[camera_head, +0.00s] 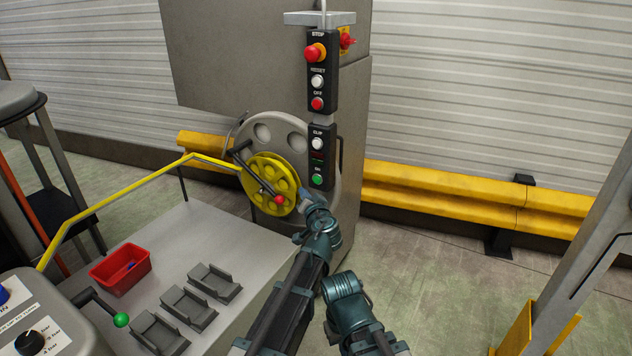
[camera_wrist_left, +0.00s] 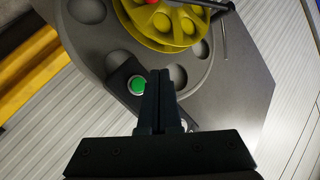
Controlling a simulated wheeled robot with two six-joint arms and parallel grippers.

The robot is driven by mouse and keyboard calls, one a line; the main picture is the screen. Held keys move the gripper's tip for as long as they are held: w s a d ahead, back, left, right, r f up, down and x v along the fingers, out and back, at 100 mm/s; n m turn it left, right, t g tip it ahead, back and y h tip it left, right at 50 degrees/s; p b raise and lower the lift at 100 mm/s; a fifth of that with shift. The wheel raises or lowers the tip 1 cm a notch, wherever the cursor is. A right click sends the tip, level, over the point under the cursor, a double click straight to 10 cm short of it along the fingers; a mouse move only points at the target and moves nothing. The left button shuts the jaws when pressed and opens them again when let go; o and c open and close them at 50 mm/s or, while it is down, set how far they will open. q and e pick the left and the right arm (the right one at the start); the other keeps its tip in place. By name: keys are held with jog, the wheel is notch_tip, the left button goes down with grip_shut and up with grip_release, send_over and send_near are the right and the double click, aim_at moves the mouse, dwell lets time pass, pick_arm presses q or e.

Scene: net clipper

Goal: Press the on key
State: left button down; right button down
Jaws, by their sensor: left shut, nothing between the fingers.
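The on key is a round green button (camera_head: 317,180) at the bottom of the lower black control box (camera_head: 322,157), under a label reading ON. It also shows in the left wrist view (camera_wrist_left: 138,86), just left of my fingertips. My left gripper (camera_head: 305,194) is shut and empty, just below and left of the green button in the head view. In the left wrist view its two dark fingers (camera_wrist_left: 160,76) lie together and point toward the panel. I cannot tell whether they touch it. My right gripper is not in view.
A yellow wheel (camera_head: 270,172) with a red-knobbed crank is close left of the key. Red stop (camera_head: 313,53) and off (camera_head: 317,104) buttons and a white clip button (camera_head: 317,144) are above. A red bin (camera_head: 121,270) stands on the grey table (camera_head: 190,235).

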pick_arm(q)
jog(key=shift+w+d, duration=0.35)
jog(key=shift+w, duration=0.35)
jog(key=shift+w+d, duration=0.4)
jog(key=shift+w, duration=0.25)
jog(key=shift+w+d, duration=0.35)
jog(key=shift+w, duration=0.35)
jog(key=shift+w, duration=0.1)
dwell(0.3)
jog(key=shift+w+d, duration=0.2)
jog(key=shift+w, duration=0.05)
jog(key=shift+w+d, duration=0.2)
jog(key=shift+w, duration=0.15)
dwell(0.8)
jog(key=shift+s, duration=0.1)
jog(key=shift+s+a, duration=0.4)
jog(key=shift+s, duration=0.25)
dwell(0.3)
jog(key=s, duration=0.1)
jog(key=s+a, duration=0.1)
jog(key=s, duration=0.1)
jog(key=s+a, duration=0.1)
jog(key=shift+s+a, duration=0.15)
jog(key=shift+s, duration=0.05)
